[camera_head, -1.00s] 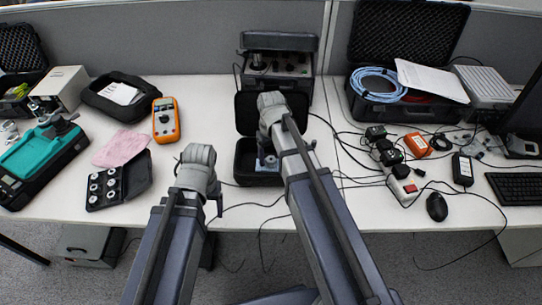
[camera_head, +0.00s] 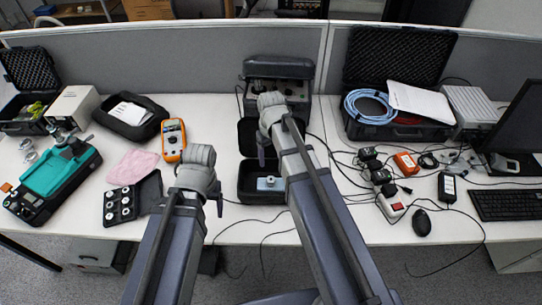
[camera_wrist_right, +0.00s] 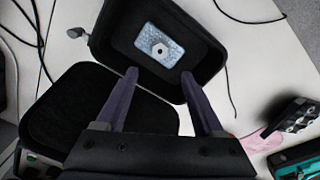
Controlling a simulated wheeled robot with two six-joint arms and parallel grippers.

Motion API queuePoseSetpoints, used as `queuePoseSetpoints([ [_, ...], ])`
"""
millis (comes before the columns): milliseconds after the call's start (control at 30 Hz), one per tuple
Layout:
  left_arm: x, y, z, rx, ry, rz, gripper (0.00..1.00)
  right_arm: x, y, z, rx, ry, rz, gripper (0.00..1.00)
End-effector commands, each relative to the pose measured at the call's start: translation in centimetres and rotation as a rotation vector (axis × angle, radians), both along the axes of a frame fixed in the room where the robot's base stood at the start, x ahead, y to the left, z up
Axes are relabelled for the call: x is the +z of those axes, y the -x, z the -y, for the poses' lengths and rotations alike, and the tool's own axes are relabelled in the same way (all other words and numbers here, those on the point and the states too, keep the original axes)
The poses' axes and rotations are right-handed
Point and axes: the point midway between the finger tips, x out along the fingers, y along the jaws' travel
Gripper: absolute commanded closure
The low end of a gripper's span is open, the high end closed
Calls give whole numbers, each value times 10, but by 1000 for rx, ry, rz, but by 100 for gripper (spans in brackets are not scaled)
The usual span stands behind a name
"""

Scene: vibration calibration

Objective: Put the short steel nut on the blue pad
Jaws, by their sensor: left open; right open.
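The blue pad (camera_head: 264,184) lies in the open black case at the middle of the table. It also shows in the right wrist view (camera_wrist_right: 180,56). A small grey steel nut (camera_wrist_right: 160,48) with a dark hole sits on the pad, near its middle. My right gripper (camera_wrist_right: 158,74) is open, with nothing between its fingers, and the nut shows beyond its fingertips. In the head view my right gripper (camera_head: 262,150) hangs over the case, apart from the pad. My left gripper (camera_head: 220,205) is to the left of the case, with nothing seen in it.
A black tray (camera_head: 147,192) with several round parts lies at left, by a pink cloth (camera_head: 133,166) and an orange multimeter (camera_head: 173,140). Cables and adapters crowd the right. Bare table lies left of the case.

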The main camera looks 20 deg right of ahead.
Motion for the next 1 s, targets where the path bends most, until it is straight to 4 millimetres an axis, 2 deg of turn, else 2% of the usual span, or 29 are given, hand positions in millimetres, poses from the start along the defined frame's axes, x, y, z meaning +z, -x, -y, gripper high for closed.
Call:
queuePoseSetpoints([
  [33, 6, 0, 0, 0, 0, 0, 26, 6, 0, 0, 0, 0, 0, 31],
  [167, 6, 0, 0, 0, 0, 0, 26, 6, 0, 0, 0, 0, 0, 31],
  [267, 5, 0, 0, 0, 0, 0, 26, 5, 12, -10, 9, 5, -4, 31],
  [500, 5, 0, 0, 0, 0, 0, 26, 6, 100, -79, 66, 67, -26, 31],
  [633, 5, 0, 0, 0, 0, 0, 26, 6, 133, -98, 83, 95, -28, 31],
  [767, 5, 0, 0, 0, 0, 0, 26, 7, 144, -104, 88, 108, -29, 31],
  [1000, 5, 0, 0, 0, 0, 0, 26, 7, 143, -105, 86, 108, -30, 31],
])
